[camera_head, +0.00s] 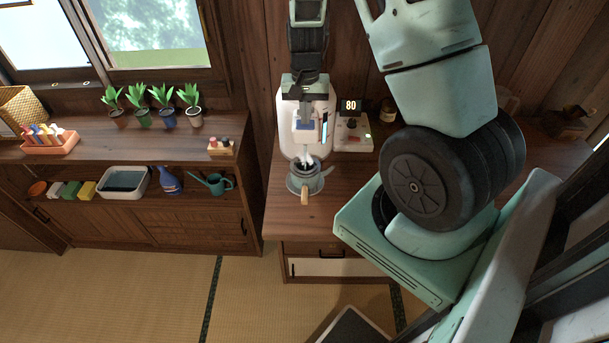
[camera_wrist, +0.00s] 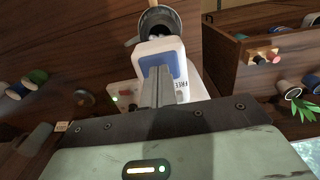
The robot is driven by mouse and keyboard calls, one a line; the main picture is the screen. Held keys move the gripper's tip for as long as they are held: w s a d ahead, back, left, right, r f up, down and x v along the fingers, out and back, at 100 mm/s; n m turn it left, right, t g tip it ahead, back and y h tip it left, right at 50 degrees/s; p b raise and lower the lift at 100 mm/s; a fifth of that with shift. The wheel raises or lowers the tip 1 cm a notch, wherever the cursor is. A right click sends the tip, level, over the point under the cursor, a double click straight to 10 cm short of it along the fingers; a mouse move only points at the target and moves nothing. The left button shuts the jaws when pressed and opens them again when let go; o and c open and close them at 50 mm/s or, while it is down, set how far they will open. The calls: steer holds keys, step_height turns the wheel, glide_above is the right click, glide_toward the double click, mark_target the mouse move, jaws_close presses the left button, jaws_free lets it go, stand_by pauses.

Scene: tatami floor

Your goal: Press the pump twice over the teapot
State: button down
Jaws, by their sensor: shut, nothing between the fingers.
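The pump is a white dispenser (camera_head: 290,139) on the wooden counter, with a blue pad on its top that also shows in the wrist view (camera_wrist: 177,64). A grey teapot (camera_head: 298,183) with a wooden handle stands under the front of the dispenser; white streaks show between the spout and the pot's open top. The teapot's rim also shows in the wrist view (camera_wrist: 140,35). My gripper (camera_head: 304,117) is shut and empty, right over the blue pad. In the wrist view its fingertips (camera_wrist: 158,72) overlap the pad; I cannot tell whether they touch it.
A display reading 80 (camera_head: 350,105) stands on a white base right of the dispenser. Potted plants (camera_head: 167,117) line the shelf at left, above a blue bottle (camera_head: 170,180) and a teal watering can (camera_head: 213,182). The counter in front of the teapot is narrow.

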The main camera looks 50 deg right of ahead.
steer(key=shift+r+p, duration=1.15)
steer(key=shift+r, duration=0.2)
steer(key=shift+f, duration=0.2)
steer(key=shift+f+b, duration=1.1)
steer(key=shift+f, duration=0.1)
steer(key=shift+r, duration=0.1)
steer(key=shift+r+p, duration=1.1)
steer(key=shift+r, duration=0.2)
step_height(320, 180, up, 6)
steer(key=p, duration=0.5)
